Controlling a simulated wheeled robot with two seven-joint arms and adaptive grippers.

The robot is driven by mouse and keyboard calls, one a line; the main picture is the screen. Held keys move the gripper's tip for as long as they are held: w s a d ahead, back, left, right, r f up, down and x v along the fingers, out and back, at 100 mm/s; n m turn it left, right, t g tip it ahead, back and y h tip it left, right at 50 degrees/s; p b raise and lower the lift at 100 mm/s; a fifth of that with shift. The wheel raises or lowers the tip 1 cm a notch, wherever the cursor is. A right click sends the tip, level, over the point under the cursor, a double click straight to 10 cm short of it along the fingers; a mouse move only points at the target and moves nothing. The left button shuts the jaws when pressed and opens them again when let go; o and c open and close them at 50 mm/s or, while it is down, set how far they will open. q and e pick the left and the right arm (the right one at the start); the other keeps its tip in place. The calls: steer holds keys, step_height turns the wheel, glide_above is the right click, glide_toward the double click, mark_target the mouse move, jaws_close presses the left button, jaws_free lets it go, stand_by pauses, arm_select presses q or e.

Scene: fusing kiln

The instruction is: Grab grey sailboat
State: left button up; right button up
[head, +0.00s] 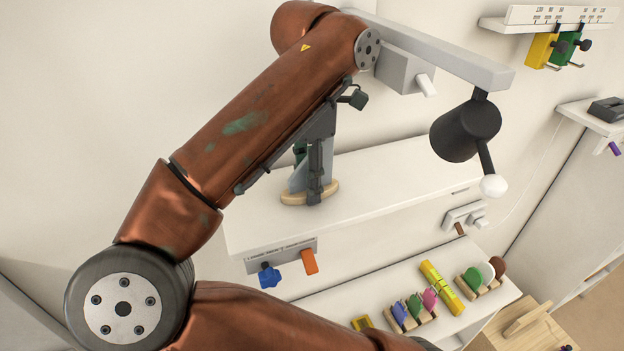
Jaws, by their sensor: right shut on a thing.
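The grey sailboat (297,181) is upright at the white shelf, with a grey sail and a pale wooden base. My right gripper (315,188) comes down over it from above and is shut on it. The dark fingers hide part of the sail. I cannot tell whether the base touches the shelf or is just above it. A small dark green part shows behind the gripper. My left gripper is not in view.
The white shelf (400,180) is mostly clear to the right of the sailboat. A black lamp-like cylinder (465,130) hangs above its right end. Below, a lower shelf holds a yellow bar (440,286) and racks of coloured discs. Blue and orange tools hang under the shelf front.

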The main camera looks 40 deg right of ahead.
steer(key=c, duration=0.5)
jaws_close()
steer(key=shift+r, duration=0.1)
